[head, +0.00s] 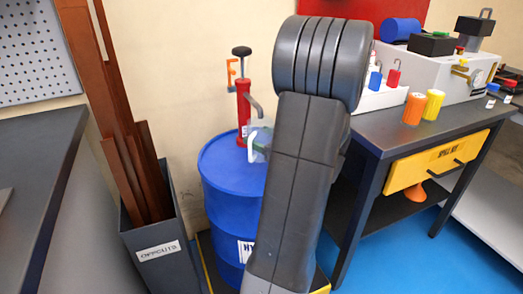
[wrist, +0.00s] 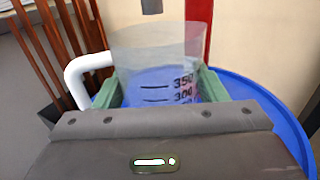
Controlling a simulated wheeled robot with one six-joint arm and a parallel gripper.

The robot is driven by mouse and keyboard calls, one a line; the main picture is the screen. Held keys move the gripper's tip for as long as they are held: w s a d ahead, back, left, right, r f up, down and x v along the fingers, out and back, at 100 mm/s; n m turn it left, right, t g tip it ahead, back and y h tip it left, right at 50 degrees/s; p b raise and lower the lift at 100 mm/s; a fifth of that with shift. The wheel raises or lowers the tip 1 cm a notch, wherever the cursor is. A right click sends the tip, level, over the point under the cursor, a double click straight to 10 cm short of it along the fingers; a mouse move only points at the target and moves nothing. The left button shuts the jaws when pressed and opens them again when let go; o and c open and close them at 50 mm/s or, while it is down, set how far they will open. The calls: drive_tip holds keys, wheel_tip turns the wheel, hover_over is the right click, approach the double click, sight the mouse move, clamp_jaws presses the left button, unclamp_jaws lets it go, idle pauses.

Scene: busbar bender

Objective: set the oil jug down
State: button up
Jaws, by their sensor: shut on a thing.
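The oil jug (wrist: 155,55) is a clear measuring jug with dark scale marks and a white handle on its left in the wrist view. The green fingers of my gripper (wrist: 160,88) are shut on its two sides. In the head view a part of the jug (head: 257,132) shows beside my arm, over the top of the blue drum (head: 222,165); my arm hides the rest. The jug looks upright. Its base is hidden, so I cannot tell whether it touches the drum lid. The drum top (wrist: 255,88) also shows around the jug in the wrist view.
A red hand pump (head: 243,105) stands on the drum, close to the jug. A grey bin (head: 155,225) with copper bars is left of the drum. A dark workbench (head: 385,140) with a yellow drawer, bottles and a machine is at the right. Another bench (head: 35,165) is at the left.

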drive_tip(key=shift+f+b, duration=0.85)
drive_tip(key=shift+f, duration=0.85)
drive_tip(key=shift+f, duration=0.1)
drive_tip(key=shift+f, duration=0.15)
drive_tip(key=o, duration=1.1)
drive_tip(key=shift+d+r, duration=0.15)
drive_tip(key=shift+r, duration=0.15)
drive_tip(key=p+v, duration=0.3)
drive_tip(key=v, duration=0.8)
drive_tip(key=shift+s+d, duration=0.25)
drive_tip(key=shift+s, duration=0.1)
